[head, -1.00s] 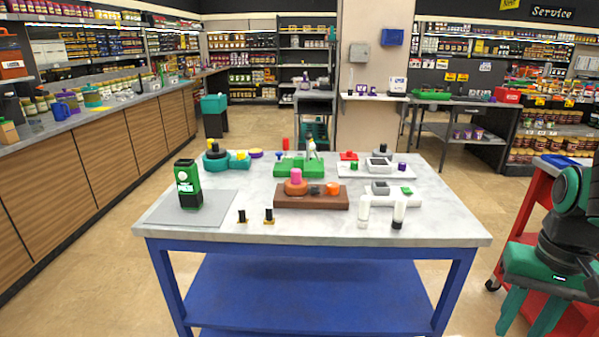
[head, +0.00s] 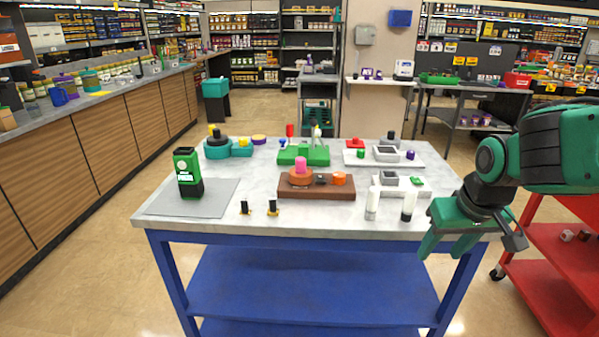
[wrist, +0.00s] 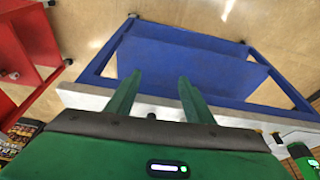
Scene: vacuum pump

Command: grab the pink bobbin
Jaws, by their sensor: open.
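The pink bobbin (head: 300,164) stands upright on an orange round base on the brown block (head: 315,192), near the middle of the table. My green gripper (head: 440,245) hangs at the table's front right corner, well to the right of the bobbin and nearer to me. In the wrist view my gripper (wrist: 158,95) shows its two fingers apart with nothing between them. The wrist view looks down past the table edge at the blue lower shelf, and the bobbin is not visible there.
The marble-topped table (head: 330,222) holds several other parts. Two white-and-black tubes (head: 372,203) stand between my gripper and the brown block. A green device (head: 188,175) stands on a grey mat at left. A red cart (head: 560,255) is at the right.

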